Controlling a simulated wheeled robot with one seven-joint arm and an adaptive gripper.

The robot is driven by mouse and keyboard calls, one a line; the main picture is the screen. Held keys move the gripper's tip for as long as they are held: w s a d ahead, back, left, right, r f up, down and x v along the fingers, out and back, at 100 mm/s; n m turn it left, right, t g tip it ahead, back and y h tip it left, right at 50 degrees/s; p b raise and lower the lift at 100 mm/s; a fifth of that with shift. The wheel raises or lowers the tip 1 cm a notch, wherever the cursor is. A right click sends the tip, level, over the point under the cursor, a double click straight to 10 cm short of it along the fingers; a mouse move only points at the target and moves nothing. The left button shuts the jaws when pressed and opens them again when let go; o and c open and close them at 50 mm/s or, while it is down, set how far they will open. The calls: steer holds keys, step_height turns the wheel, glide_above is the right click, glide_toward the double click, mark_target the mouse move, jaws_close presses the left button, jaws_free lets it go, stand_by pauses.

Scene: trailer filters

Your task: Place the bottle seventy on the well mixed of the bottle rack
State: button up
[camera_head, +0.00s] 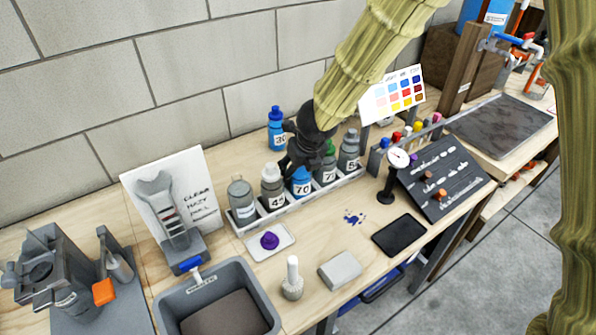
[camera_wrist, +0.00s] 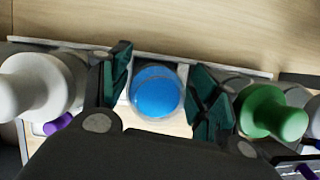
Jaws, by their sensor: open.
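Bottle seventy (camera_head: 301,187), blue with a white "70" label, stands upright in the middle of the grey bottle rack (camera_head: 290,207). My gripper (camera_head: 298,163) is right above it, partly hiding its top. In the wrist view my open gripper (camera_wrist: 162,88) has one dark green finger on each side of the blue bottle top (camera_wrist: 156,92), with gaps between. Grey and white bottles stand to its left in the rack, green and grey ones to its right. I cannot make out any place marked well mixed.
A blue bottle marked 30 (camera_head: 276,130) stands behind the rack near the wall. In front are a white pad with a purple knob (camera_head: 270,241), a grey block (camera_head: 340,270) and a black slab (camera_head: 399,235). A sign (camera_head: 190,190) stands at the left.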

steer(key=shift+p+v, duration=0.35)
steer(key=shift+v, duration=4.7)
